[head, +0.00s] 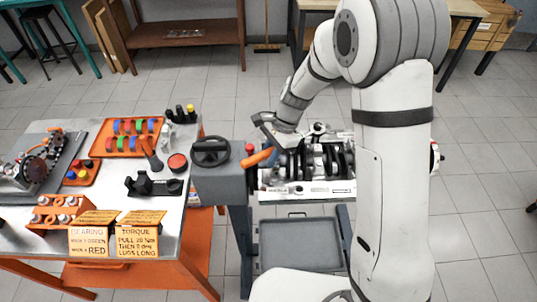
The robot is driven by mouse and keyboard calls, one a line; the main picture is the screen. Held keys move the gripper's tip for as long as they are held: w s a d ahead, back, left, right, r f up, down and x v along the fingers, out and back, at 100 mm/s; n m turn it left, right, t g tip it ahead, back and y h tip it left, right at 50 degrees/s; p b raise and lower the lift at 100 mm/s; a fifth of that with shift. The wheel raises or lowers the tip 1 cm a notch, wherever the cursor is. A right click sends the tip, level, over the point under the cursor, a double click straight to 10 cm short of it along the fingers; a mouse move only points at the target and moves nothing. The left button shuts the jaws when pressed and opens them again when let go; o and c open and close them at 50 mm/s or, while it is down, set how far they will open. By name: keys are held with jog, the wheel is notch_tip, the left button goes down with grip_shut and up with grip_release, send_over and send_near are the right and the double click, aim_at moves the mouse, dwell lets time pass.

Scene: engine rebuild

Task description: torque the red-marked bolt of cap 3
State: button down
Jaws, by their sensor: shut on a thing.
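The engine block (310,188) is on its stand, with a row of dark crankshaft and cap shapes along its open top. Cap 3 and its red-marked bolt cannot be made out at this size, and my arm hides the block's right part. My gripper (272,132) is over the block's left end, shut on a tool that looks like the torque wrench (260,157). Its orange handle sticks out to the lower left, beside the stand's grey head. The wrench's working end is hidden, so I cannot tell whether it touches a bolt.
The stand's grey head has a black handwheel (211,152) and a red knob (249,149). A steel table (100,185) at left holds an orange tray (96,151), a black holder (143,184) and two signs (137,240). A grey drip tray (300,244) is below the block.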

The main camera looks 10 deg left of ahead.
jog(key=shift+w+a+m+t+y+p, duration=0.15)
jog(key=shift+w+a+m+p, duration=0.1)
jog(key=shift+w+a+m, duration=0.3)
jog(key=shift+w+a+m+t+y+p, duration=0.1)
jog(key=shift+w+a+m+p, duration=0.1)
jog(key=shift+w+m+p, duration=0.3)
jog(key=shift+w+a+m+t+y+p, duration=0.15)
jog(key=shift+w+a+m, duration=0.25)
jog(key=shift+w, duration=0.3)
dwell(4.3)
jog(key=shift+s+d+n, duration=0.4)
jog(key=shift+s+n, duration=0.15)
jog(key=shift+s, duration=0.1)
dwell(1.3)
